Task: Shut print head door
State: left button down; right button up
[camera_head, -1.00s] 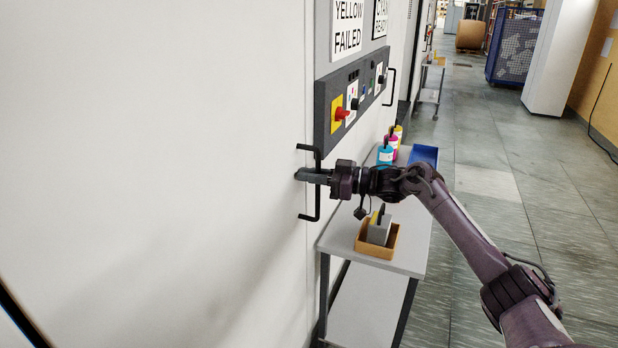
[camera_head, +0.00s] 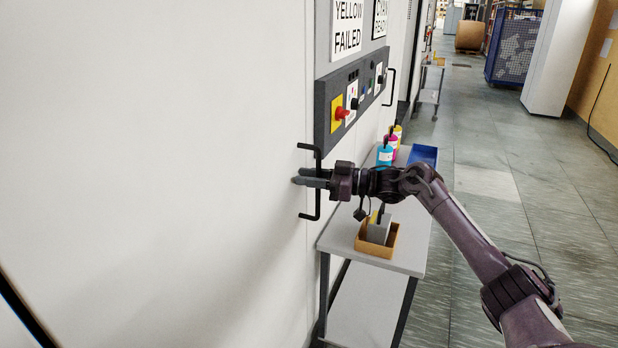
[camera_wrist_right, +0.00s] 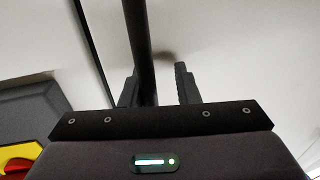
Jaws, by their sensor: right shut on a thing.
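The print head door (camera_head: 170,150) is a large plain white panel filling the left of the head view. Its black bar handle (camera_head: 317,205) stands upright near the panel's right edge. My right gripper (camera_head: 312,178) is at the middle of this handle and shut on it. In the right wrist view the handle (camera_wrist_right: 138,45) runs between the fingers of the right gripper (camera_wrist_right: 158,85), close beside the left finger, with white panel behind. My left gripper is not in view.
A control panel (camera_head: 348,105) with a red knob is right of the handle. Below my right arm stands a grey cart (camera_head: 372,256) with a box (camera_head: 377,246), bottles (camera_head: 385,155) and a blue tray (camera_head: 424,154). The aisle floor (camera_head: 520,220) on the right is open.

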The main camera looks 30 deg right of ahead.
jog(key=b+v, duration=0.2)
jog(key=v, duration=0.5)
jog(key=shift+s+d, duration=0.2)
